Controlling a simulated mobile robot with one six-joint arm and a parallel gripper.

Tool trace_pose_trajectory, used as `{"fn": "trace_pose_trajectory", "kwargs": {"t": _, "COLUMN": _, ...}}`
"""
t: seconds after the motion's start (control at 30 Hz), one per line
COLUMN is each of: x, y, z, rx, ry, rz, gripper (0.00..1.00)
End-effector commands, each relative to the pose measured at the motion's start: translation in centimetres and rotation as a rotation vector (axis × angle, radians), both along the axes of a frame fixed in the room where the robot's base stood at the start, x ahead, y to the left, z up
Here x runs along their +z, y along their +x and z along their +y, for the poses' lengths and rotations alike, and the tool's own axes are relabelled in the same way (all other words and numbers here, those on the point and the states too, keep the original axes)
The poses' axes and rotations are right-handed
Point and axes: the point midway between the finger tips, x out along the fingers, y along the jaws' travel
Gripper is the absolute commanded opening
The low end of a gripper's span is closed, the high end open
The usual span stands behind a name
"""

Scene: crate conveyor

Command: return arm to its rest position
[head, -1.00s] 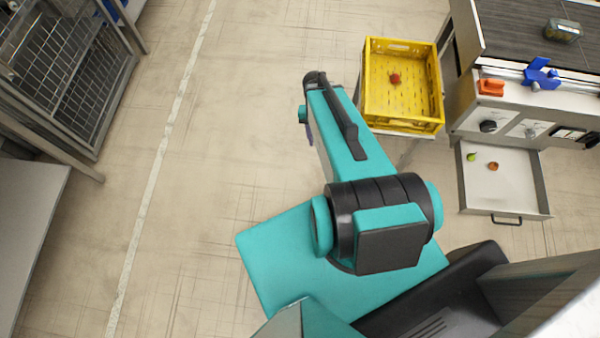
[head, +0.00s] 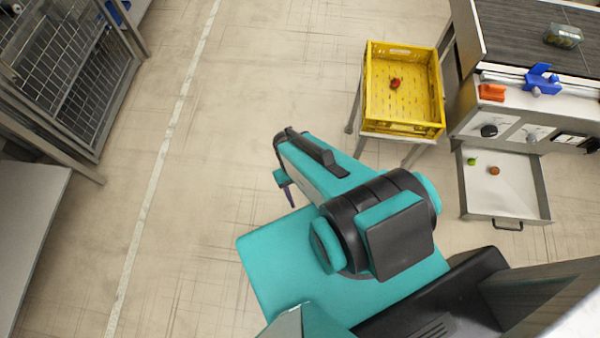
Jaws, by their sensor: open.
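My teal and black arm (head: 320,175) is folded over my teal base, its forearm pointing to the upper left. My gripper (head: 290,195) is mostly hidden under the end of the forearm; only a dark slim part of it shows, over the bare floor. It is open, and no object shows at it. It is apart from the yellow crate (head: 441,95), which stands to the upper right.
The crate sits on a small stand and holds a red item (head: 395,84). An open drawer (head: 510,195) holds a green item (head: 472,161) and an orange-brown one (head: 493,170). The conveyor (head: 510,40) carries a jar-like item (head: 562,33). Wire cage (head: 75,70) stands left; the floor between is clear.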

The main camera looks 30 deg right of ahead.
Motion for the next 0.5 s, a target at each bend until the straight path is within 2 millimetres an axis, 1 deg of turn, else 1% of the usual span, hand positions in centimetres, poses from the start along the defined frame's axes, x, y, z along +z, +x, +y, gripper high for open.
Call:
{"fn": "trace_pose_trajectory", "kwargs": {"t": 0.13, "x": -0.4, "y": 0.0, "z": 0.0, "rx": -0.001, "ry": 0.000, "rz": 0.000, "gripper": 0.51}}
{"fn": "trace_pose_trajectory", "kwargs": {"t": 0.27, "x": -1.5, "y": 0.0, "z": 0.0, "rx": -0.002, "ry": -0.001, "rz": 0.000, "gripper": 0.51}}
{"fn": "trace_pose_trajectory", "kwargs": {"t": 0.5, "x": -5.1, "y": 0.0, "z": 0.0, "rx": -0.002, "ry": -0.001, "rz": 0.001, "gripper": 0.51}}
